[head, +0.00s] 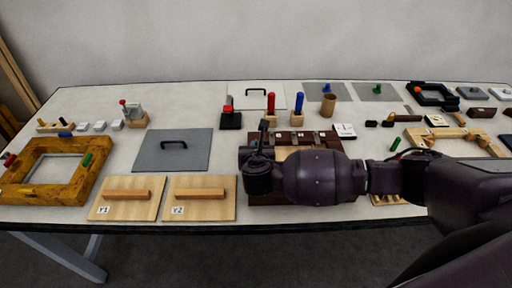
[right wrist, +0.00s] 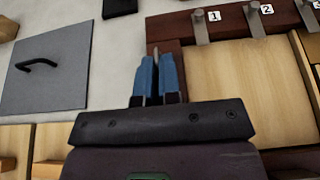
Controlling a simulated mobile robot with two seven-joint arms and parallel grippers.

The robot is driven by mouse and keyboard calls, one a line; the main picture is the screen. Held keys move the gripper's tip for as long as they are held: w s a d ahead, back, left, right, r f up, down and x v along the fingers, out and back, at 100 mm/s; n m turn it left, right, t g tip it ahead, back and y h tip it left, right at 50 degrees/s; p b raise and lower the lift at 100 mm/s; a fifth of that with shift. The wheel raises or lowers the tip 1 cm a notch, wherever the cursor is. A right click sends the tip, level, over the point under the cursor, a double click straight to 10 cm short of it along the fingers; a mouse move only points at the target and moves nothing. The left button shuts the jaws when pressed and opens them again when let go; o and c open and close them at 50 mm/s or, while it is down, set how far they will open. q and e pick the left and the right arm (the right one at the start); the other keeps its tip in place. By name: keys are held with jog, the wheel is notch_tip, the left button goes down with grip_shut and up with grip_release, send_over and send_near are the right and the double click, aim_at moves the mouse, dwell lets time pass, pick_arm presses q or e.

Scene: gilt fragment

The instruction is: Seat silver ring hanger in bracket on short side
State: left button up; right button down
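A dark brown wooden frame with a pale wood panel (right wrist: 225,85) lies on the table, partly under my right arm; its dark rim (right wrist: 167,55) shows on the short left side. My right gripper (right wrist: 158,72) points at that short side, its two blue fingers close together with a thin silver-grey piece (right wrist: 155,62) between them, seemingly the ring hanger. Its ring and any bracket there are hidden, so I cannot tell whether it is seated. In the head view my right gripper (head: 264,126) is over the frame's left end. My left gripper is not in view.
Silver metal strips stand by labels 1 (right wrist: 200,28) and 2 (right wrist: 255,20) on the frame's long side. A grey board (head: 172,150) with a black handle lies left. Wooden boards Y1 (head: 105,205) and Y2 (head: 202,210) lie in front left. A black block with red top (head: 230,120) stands behind.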

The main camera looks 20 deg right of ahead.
jog(key=c, duration=1.3)
grip_release()
jog(key=shift+r, duration=0.1)
jog(key=v, duration=1.2)
